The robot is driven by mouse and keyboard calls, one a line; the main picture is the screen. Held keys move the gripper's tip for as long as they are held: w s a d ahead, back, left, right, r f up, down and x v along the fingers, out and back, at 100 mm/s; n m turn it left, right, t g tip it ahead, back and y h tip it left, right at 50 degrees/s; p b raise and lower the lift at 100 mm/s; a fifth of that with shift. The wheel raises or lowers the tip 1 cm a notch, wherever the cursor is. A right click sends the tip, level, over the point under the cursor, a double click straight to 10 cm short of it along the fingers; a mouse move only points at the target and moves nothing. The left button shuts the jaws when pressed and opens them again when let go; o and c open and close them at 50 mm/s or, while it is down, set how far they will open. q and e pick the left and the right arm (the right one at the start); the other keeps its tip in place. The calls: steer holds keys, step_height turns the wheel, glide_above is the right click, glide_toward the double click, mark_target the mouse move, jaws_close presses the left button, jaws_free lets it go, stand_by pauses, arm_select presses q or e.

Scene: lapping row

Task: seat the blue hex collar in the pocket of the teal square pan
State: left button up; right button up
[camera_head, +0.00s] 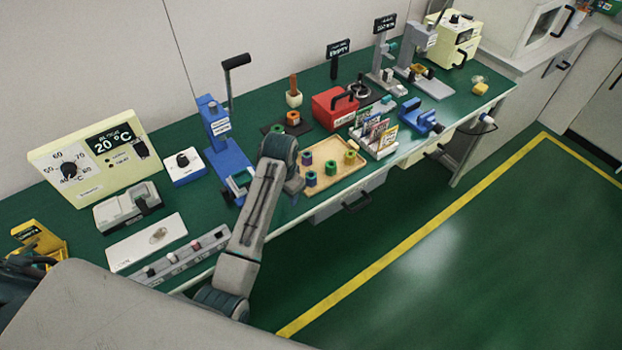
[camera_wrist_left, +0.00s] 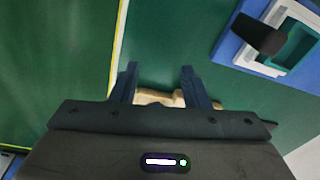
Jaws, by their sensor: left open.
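My left gripper (camera_head: 295,185) hangs over the table between the blue press and the wooden tray, mostly hidden by its wrist. In the left wrist view its fingers (camera_wrist_left: 160,73) stand apart with nothing held between their tips. A teal square part (camera_head: 241,181), which looks like the pan, sits in a pale frame on the blue press base. It also shows at the upper right of the left wrist view (camera_wrist_left: 299,47). Several small coloured pieces stand on the tray. A bluish one (camera_head: 311,179) is at its near left, but I cannot tell whether it is the hex collar.
The wooden tray (camera_head: 327,187) lies at the table's front edge. The blue press (camera_head: 222,152) with its tall lever stands left of my wrist. A red box (camera_head: 334,108) and a card rack (camera_head: 378,146) stand behind and right of the tray.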

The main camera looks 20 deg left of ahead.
arm_select(q)
steer(key=w+d+r+m+g, duration=0.15)
steer(key=w+d+r, duration=0.25)
steer(key=w+r, duration=0.45)
steer(key=p, duration=0.1)
glide_above(312, 175)
steer(key=shift+m+t, duration=0.25)
steer(key=shift+m, duration=0.2)
steer(key=f, duration=0.6)
steer(key=shift+s+f, duration=0.1)
steer(key=shift+s, duration=0.2)
step_height(312, 175, down, 5)
steer(key=shift+d+f+p, duration=0.1)
steer(key=shift+f+p, duration=0.05)
steer(key=shift+p, duration=0.85)
steer(key=shift+f, duration=0.1)
steer(key=shift+c, duration=0.6)
steer(key=c, duration=0.6)
